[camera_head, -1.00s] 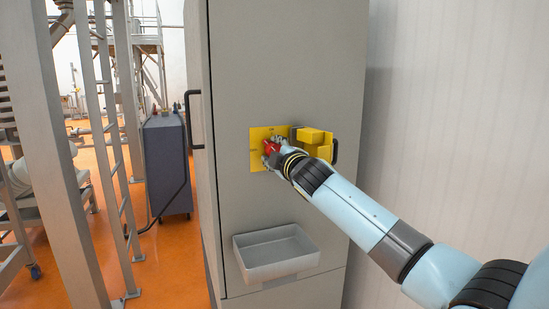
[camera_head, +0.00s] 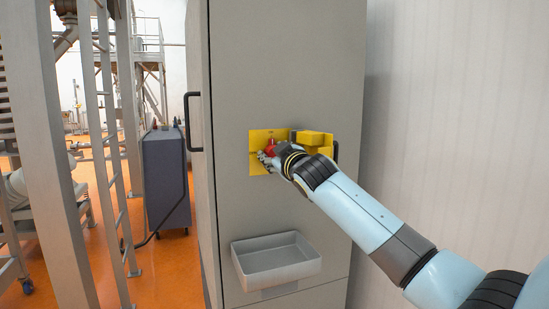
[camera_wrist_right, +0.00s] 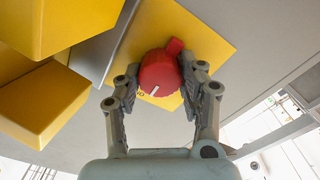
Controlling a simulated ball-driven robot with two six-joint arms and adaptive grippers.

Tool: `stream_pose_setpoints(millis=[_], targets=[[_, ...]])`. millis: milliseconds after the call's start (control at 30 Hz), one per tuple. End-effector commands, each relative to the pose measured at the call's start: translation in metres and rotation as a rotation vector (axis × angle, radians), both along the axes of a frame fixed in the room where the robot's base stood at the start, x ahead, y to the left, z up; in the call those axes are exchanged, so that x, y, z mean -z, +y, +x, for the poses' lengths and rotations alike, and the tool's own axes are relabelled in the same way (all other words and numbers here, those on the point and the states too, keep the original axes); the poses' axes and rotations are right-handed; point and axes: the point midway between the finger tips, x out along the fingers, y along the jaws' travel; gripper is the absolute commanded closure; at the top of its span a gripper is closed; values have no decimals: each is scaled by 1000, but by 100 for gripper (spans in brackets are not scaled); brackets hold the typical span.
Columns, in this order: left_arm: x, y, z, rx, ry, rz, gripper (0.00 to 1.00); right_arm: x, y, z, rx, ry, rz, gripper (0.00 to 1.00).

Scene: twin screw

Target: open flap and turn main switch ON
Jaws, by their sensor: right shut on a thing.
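The red main switch knob (camera_wrist_right: 159,72) sits on a yellow plate (camera_wrist_right: 205,28) on the grey cabinet. The knob also shows in the head view (camera_head: 270,144), partly hidden by my gripper. My right gripper (camera_wrist_right: 156,78) has one finger on each side of the knob and is shut on it. A white mark shows on the knob, and its red grip points up and right in the wrist view. The yellow flap (camera_head: 318,143) stands swung open to the right of the plate. My left gripper is not in view.
A grey tray (camera_head: 240,268) is fixed to the cabinet front below the plate. A dark handle (camera_head: 188,120) is on the cabinet's left side. A dark grey wheeled unit (camera_head: 166,175) and metal framework (camera_head: 48,150) stand at left. A pale wall is at right.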

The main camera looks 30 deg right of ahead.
Motion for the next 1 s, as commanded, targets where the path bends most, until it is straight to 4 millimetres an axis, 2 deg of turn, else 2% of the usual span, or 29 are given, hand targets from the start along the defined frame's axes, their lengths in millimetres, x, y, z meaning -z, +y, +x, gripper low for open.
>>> stream_pose_setpoints(millis=[33, 533, 567, 700, 733, 1000], targets=[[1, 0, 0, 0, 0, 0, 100, 4, 0, -1, 2, 6, 11, 93], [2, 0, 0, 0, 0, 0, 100, 5, -1, -1, 2, 3, 28, 93], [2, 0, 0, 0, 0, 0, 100, 5, -1, -1, 2, 4, 28, 59], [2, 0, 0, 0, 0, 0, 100, 4, 0, 0, 1, 1, 27, 41], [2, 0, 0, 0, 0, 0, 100, 4, 0, 0, 1, 1, 27, 37], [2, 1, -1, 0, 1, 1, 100, 2, 0, -1, 1, -3, 25, 37]])
